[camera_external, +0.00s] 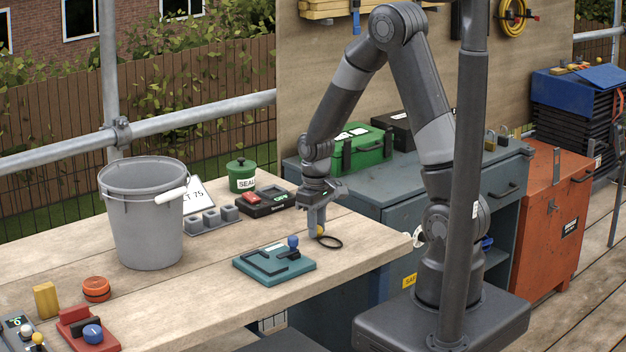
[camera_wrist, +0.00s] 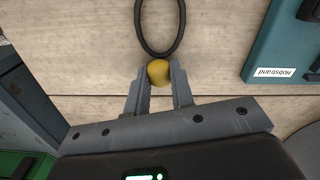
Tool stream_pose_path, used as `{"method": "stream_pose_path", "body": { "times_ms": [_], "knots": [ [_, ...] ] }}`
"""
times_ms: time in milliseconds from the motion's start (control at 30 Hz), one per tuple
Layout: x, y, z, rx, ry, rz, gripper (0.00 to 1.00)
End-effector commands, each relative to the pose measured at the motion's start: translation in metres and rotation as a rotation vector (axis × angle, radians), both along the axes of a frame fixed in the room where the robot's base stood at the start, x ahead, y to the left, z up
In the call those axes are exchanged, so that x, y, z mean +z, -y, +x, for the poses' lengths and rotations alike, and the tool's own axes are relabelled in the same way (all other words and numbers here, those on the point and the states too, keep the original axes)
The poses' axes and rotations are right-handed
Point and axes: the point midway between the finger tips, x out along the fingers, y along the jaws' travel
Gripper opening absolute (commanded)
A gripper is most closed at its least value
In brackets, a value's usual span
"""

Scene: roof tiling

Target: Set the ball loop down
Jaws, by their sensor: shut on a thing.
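The ball loop is a black elastic ring with a yellow ball. Its black loop (camera_external: 329,242) is at the table's right part, just right of my gripper. In the wrist view the loop (camera_wrist: 160,52) extends ahead of the fingertips over the wooden top. Its yellow ball (camera_wrist: 159,71) sits between my fingertips. My gripper (camera_external: 317,229) is shut on the ball, pointing down close to the tabletop. I cannot tell whether the loop rests on the wood or hangs just above it.
A teal plate (camera_external: 274,268) with a blue knob lies left of my gripper; its edge shows in the wrist view (camera_wrist: 285,45). A grey bucket (camera_external: 147,225), grey block holder (camera_external: 213,219) and green pot (camera_external: 242,176) stand farther left. Bare wood lies right, towards the edge.

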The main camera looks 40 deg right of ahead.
Motion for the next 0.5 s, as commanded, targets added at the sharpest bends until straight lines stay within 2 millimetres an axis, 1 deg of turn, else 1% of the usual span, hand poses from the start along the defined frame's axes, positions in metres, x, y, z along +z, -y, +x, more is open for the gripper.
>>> {"method": "stream_pose_path", "body": {
  "times_ms": [267,300,500],
  "knots": [
    [-0.0031,0.0001,-0.0001,0.000,-0.001,0.000,0.01],
    [-0.0025,0.0000,0.0000,0.000,0.000,0.000,0.25],
    [-0.0025,0.0001,0.0000,0.000,0.000,0.000,0.41]
  ]
}}
